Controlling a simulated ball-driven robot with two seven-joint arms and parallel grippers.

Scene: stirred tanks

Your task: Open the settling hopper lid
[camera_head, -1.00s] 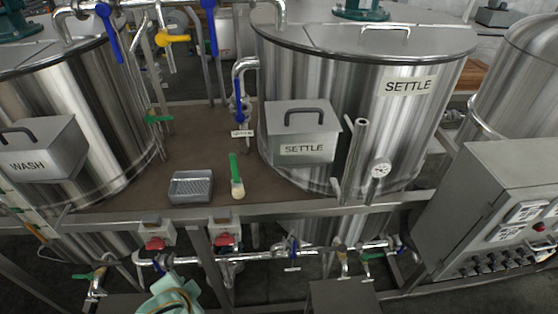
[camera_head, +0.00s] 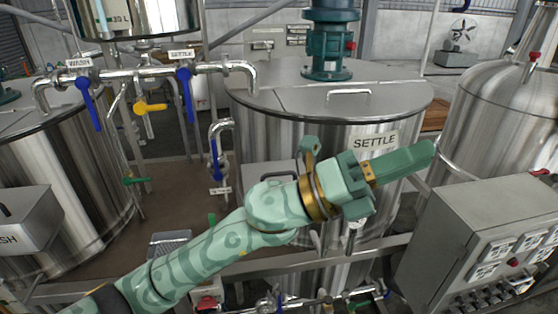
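The settling hopper (camera_head: 262,173) is a grey metal box on the front of the tank labelled SETTLE (camera_head: 280,128). My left arm crosses in front of it and hides most of it, including its label. My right gripper is out of view.
The wash hopper (camera_head: 28,222) is at the left edge. A grey control box (camera_head: 470,245) stands at right. A tray (camera_head: 170,240) lies on the brown deck, partly hidden.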

